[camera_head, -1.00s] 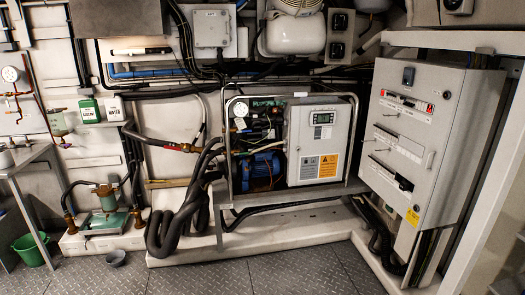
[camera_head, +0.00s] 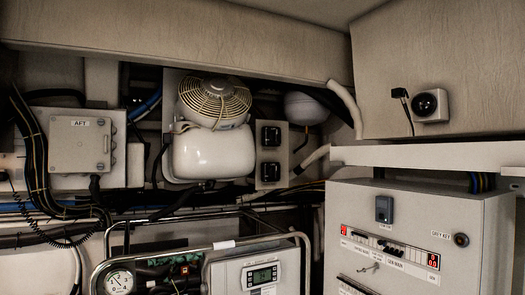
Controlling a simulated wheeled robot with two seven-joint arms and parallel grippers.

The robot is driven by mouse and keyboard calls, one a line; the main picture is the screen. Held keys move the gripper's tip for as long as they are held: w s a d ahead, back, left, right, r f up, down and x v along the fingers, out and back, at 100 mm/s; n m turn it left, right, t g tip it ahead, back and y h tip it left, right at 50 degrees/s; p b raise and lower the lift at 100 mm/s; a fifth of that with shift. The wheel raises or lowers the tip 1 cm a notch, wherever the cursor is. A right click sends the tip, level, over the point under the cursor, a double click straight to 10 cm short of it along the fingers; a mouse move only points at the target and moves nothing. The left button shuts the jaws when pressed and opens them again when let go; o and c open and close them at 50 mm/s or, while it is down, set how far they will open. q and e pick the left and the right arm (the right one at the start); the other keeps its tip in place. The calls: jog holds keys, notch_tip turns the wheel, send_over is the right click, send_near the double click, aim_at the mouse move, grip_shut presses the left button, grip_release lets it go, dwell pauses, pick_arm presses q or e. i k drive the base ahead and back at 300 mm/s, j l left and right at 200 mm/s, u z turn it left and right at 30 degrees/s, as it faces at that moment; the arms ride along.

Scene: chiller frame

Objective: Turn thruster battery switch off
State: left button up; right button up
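No label that I can read names a thruster battery switch. A round black fitting on a pale square plate (camera_head: 430,105) is on the upper right wall, with a black plug and cord (camera_head: 401,96) at its left. Two dark square units, the upper one (camera_head: 271,136) and the lower one (camera_head: 270,169), sit on a plate right of the white tank. The grey electrical cabinet (camera_head: 415,215) at the lower right has a dark blue switch (camera_head: 384,209), a breaker row (camera_head: 390,248) and a round dark knob (camera_head: 461,239). Neither gripper is in view.
A grey box marked AFT (camera_head: 80,148) is at the left. A white tank (camera_head: 214,153) with a fan grille (camera_head: 214,98) is in the middle. A tubular metal frame (camera_head: 225,246) surrounds a controller box (camera_head: 262,276) and a gauge (camera_head: 119,280) below.

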aim_at(273, 136)
jog(key=i+z, duration=0.15)
jog(key=i, duration=0.5)
jog(key=j+z, duration=0.1)
jog(key=z, duration=0.3)
jog(key=j+z, duration=0.1)
jog(key=z, duration=0.7)
jog(key=j+z, duration=0.15)
jog(key=z, duration=0.25)
